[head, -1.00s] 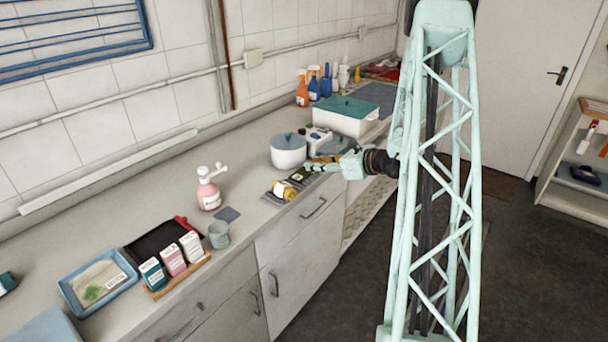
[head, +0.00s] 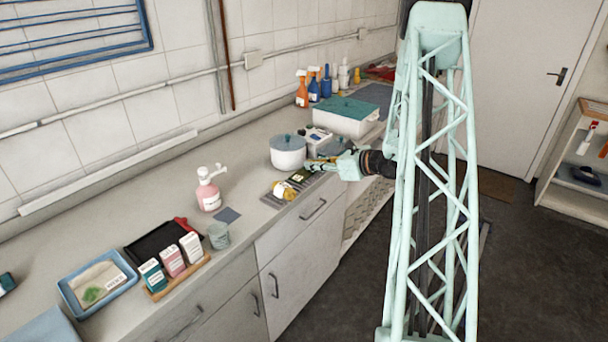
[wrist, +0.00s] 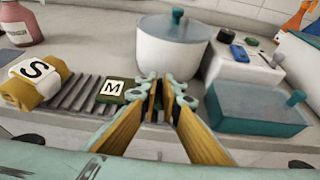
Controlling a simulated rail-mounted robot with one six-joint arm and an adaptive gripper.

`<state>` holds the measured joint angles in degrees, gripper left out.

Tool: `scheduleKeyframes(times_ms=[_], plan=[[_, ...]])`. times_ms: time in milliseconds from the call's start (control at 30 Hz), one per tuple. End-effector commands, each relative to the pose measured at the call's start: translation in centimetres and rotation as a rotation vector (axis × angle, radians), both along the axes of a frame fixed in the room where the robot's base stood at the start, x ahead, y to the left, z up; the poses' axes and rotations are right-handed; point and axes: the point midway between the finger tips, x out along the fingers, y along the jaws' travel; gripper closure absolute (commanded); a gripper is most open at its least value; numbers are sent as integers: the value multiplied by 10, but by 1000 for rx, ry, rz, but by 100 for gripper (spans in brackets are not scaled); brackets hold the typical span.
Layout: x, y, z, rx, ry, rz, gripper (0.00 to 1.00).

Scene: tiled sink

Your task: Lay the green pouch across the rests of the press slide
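The green pouch (wrist: 116,91), marked M, lies on a grey ridged rack (wrist: 77,98); in the head view the pouch (head: 299,176) sits at the counter's front edge. In the head view my gripper (head: 312,165) is just right of the pouch. I cannot tell for sure which thing is the press slide.
A white pot (wrist: 172,45) with a teal knob stands just beyond my fingers. A teal box (wrist: 255,106) with a grey top is on the right, and a white box (wrist: 240,68) with small items is behind it. A pink pump bottle (head: 209,192) stands left.

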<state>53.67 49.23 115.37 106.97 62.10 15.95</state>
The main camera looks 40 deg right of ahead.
Motion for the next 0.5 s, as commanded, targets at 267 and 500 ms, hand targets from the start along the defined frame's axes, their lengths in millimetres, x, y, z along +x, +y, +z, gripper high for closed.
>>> scheduleKeyframes(times_ms=[267, 500], plan=[[0, 0, 0, 0, 0, 0, 100], [0, 0, 3, 0, 0, 0, 100]])
